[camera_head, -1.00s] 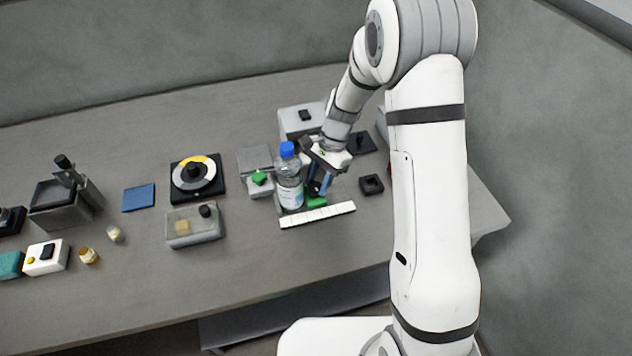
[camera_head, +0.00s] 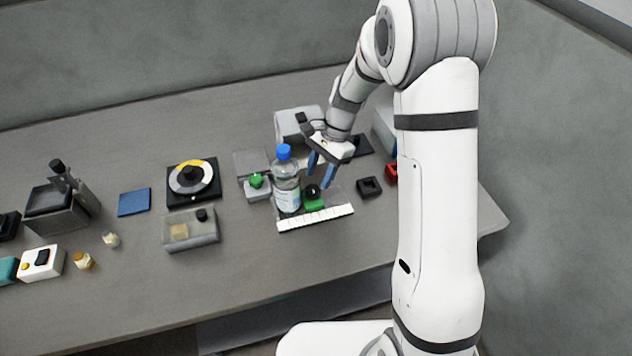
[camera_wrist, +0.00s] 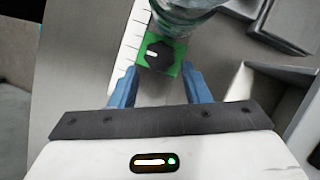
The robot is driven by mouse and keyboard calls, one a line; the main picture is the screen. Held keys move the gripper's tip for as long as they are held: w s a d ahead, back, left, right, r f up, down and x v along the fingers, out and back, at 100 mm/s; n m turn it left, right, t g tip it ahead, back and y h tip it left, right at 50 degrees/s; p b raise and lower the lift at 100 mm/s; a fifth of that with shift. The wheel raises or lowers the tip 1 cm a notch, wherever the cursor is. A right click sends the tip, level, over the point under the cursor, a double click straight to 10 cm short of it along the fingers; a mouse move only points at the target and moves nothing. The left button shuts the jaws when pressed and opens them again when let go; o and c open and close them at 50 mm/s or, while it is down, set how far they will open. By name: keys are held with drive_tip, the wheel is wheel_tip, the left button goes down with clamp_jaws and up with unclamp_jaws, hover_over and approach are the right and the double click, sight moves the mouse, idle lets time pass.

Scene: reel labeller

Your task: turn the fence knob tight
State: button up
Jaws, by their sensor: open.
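The fence knob (camera_wrist: 158,53) is black with a white mark and sits on a green block (camera_wrist: 146,64). In the head view the knob (camera_head: 312,191) and its green block (camera_head: 314,204) stand just behind the white scale strip, right of the bottle. My gripper (camera_head: 320,172) is open, with blue fingers, above and behind the knob. In the wrist view my gripper's two fingers (camera_wrist: 160,80) are apart and empty, with the knob beyond them, between their lines. Neither finger appears to touch the knob.
A clear bottle with a blue cap (camera_head: 286,182) stands close left of the knob. A white scale strip (camera_head: 316,218) lies in front. A small black square holder (camera_head: 369,187) is to the right. A green button box (camera_head: 257,187) is left of the bottle.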

drive_tip(key=shift+v, duration=2.1)
drive_tip(key=s+d+r+n+t+h, duration=0.1)
drive_tip(key=s+d+r+n+t, duration=0.1)
drive_tip(key=s, duration=0.5)
drive_tip(key=s+d+r+n+t+h, duration=0.1)
drive_tip(key=s+d+r+n+t, duration=0.1)
drive_tip(key=s+d+r+n, duration=0.2)
drive_tip(key=s+d+r+n+t+h, duration=0.1)
drive_tip(key=s+d+r+n+t, duration=0.1)
drive_tip(key=s+d+r, duration=0.4)
drive_tip(key=shift+s+r+n, duration=0.6)
drive_tip(key=shift+s+n, duration=0.3)
drive_tip(key=shift+s, duration=1.6)
